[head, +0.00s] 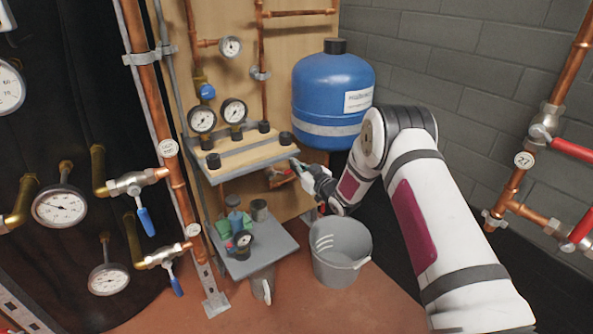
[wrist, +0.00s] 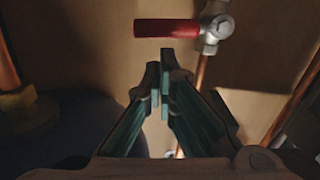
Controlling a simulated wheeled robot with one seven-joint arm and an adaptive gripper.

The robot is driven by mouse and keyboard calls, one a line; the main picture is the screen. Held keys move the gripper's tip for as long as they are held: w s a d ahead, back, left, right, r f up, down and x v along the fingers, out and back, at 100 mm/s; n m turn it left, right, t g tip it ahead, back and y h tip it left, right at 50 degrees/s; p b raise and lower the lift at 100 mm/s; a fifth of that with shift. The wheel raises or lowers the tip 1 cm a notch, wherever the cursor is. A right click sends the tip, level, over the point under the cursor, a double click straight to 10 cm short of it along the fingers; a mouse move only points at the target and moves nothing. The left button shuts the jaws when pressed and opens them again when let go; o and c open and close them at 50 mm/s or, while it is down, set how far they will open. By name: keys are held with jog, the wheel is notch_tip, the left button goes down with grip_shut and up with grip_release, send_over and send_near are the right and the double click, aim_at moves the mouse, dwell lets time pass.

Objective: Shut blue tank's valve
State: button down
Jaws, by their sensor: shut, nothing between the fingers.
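The blue tank (head: 333,88) hangs against the wooden board at the back, in the head view. A valve with a red handle (wrist: 167,28) shows at the top of the wrist view. Its metal body (wrist: 216,28) sits on a copper pipe, and the handle points left, roughly crosswise to the pipe below. My gripper (head: 297,166) is shut and empty. In the wrist view its fingertips (wrist: 160,75) are just below the handle; contact cannot be told.
A wooden-topped shelf (head: 250,153) with gauges is left of my gripper. A lower grey shelf (head: 265,255) holds small items. A grey bucket (head: 340,262) stands on the floor below my arm. Copper pipes with other red-handled valves (head: 572,150) are at the right wall.

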jog(key=shift+f, duration=0.15)
jog(key=shift+w+d+f+m, duration=0.15)
jog(key=shift+d+f+m, duration=0.05)
jog(key=shift+f+m, duration=0.6)
jog(key=shift+f, duration=0.1)
